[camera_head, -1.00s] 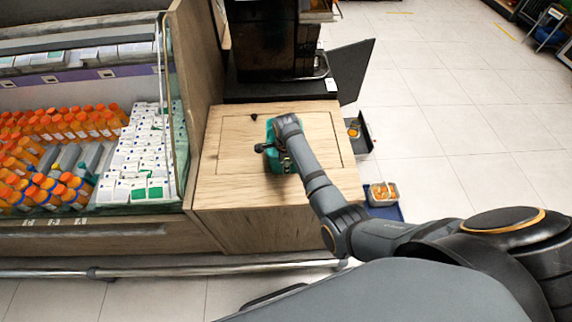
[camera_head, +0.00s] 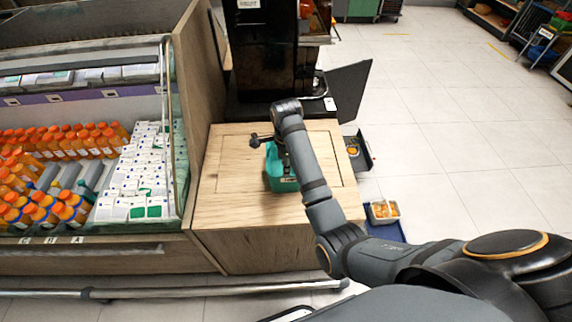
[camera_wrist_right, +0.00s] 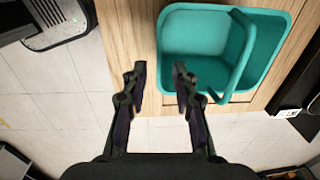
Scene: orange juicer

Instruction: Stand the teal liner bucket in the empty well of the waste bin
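The teal liner bucket (camera_head: 281,182) stands on the wooden counter top, partly hidden by my right arm. In the right wrist view the bucket (camera_wrist_right: 195,45) shows its open, empty inside and a raised teal handle (camera_wrist_right: 243,55). My right gripper (camera_head: 266,141) is over the bucket's far left side in the head view. In the wrist view the right gripper (camera_wrist_right: 158,72) is open with nothing between its fingers. One fingertip overlaps the bucket's edge in that picture; I cannot tell if it touches. My left gripper is out of view. I cannot clearly make out the waste bin's empty well.
A black juicer (camera_head: 265,60) stands behind the counter (camera_head: 225,205), its dark door (camera_head: 350,85) swung open. A dark open box (camera_head: 361,153) and a blue tray (camera_head: 390,231) with an orange-filled container (camera_head: 383,211) are to the right. A bottle display (camera_head: 80,150) stands left.

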